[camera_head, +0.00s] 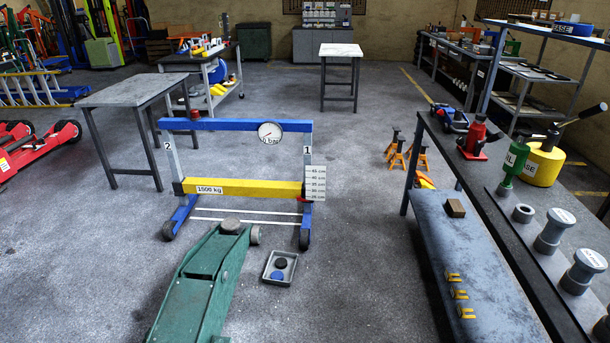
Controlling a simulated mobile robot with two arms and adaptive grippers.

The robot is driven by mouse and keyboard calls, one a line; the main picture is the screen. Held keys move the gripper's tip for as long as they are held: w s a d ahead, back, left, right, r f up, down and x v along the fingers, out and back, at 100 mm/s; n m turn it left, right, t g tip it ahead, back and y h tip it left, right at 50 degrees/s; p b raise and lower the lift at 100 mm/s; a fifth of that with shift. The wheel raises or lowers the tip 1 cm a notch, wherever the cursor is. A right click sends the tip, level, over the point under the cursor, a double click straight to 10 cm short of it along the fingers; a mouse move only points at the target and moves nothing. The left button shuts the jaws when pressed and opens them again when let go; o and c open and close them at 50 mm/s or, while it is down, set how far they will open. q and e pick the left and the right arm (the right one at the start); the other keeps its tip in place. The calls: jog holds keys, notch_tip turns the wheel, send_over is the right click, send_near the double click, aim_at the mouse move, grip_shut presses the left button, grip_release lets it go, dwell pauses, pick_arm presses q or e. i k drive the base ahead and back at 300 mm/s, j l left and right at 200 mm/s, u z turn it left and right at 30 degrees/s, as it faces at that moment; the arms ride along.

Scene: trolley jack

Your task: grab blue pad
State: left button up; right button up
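A small grey tray (267,279) lies on the floor to the right of the green trolley jack (199,282). A round blue pad (277,275) is inside the tray, toward its front. A round black pad (281,263) is beside it, toward the back of the tray. The jack's round saddle (230,226) shows at its far end. Neither of my grippers is in view.
A blue and yellow frame (243,188) on wheels, with a gauge, stands behind the tray. A bench (468,262) with a wooden block and yellow clips stands at the right, beside a shelf with jacks. Floor between tray and bench is clear.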

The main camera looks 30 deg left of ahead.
aim_at(277, 276)
jog(key=i+j+u, duration=0.15)
jog(key=i+u, duration=0.2)
jog(key=i, duration=0.15)
jog(key=i+u, duration=0.35)
jog(key=i, duration=0.2)
jog(key=i+l+u, duration=0.2)
jog(key=i+u, duration=0.2)
jog(key=i+l+u, duration=0.35)
jog(key=i, duration=0.25)
